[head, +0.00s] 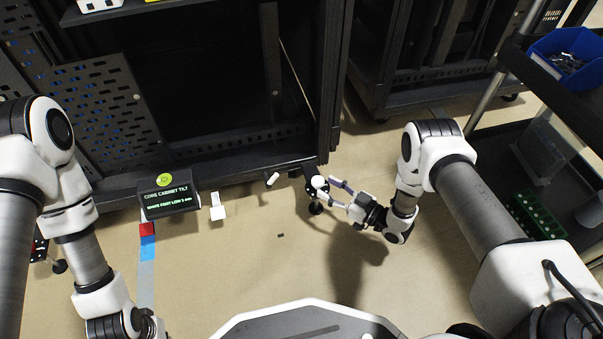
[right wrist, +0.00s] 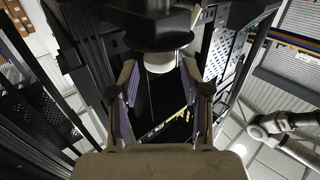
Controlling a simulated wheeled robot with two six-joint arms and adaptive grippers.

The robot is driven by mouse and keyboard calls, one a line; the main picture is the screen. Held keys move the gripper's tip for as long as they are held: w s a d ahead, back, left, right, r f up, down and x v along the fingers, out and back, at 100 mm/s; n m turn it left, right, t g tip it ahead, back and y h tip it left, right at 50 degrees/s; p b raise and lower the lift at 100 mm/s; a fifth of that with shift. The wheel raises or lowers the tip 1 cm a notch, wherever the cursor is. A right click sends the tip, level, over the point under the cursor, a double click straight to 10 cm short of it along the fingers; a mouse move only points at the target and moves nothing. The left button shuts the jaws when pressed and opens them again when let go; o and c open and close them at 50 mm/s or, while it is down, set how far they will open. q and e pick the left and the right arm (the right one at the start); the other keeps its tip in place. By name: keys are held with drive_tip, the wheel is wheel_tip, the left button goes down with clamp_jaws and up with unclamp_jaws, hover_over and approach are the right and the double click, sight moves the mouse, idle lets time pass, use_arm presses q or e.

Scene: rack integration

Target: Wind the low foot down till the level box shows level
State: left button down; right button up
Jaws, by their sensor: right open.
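The level box (head: 168,194) stands at the cabinet's (head: 180,167) base on the left; its green text reads "CORE CABINET TILT" and a smaller line that seems to say a foot is low by 3 mm. The low foot (head: 316,208) is under the cabinet's front right corner, with a dark pad near the floor and a pale part above. My right gripper (head: 332,190) is open beside it. In the right wrist view its fingers (right wrist: 160,95) stand either side of a white round part (right wrist: 160,61); contact is unclear. My left gripper is mostly cut off at the bottom left.
A small white block (head: 217,208) and a white cylinder (head: 272,179) are left of the foot. Red and blue floor patches (head: 148,245) lie below the level box. A cart with a blue bin (head: 568,52) stands at right. The floor in front is mostly clear.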

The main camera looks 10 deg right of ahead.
sight(313, 180)
drive_tip(key=b+x, duration=0.3)
drive_tip(key=x, duration=0.3)
drive_tip(key=shift+f, duration=0.2)
drive_tip(key=shift+w+a+r, duration=0.1)
drive_tip(key=shift+w+a, duration=0.05)
drive_tip(key=shift+w, duration=0.1)
use_arm(q)
drive_tip(key=f, duration=0.2)
drive_tip(key=w+f, duration=0.1)
drive_tip(key=f, duration=0.1)
drive_tip(key=shift+w, duration=0.2)
use_arm(e)
drive_tip(key=shift+r, duration=0.1)
clamp_jaws()
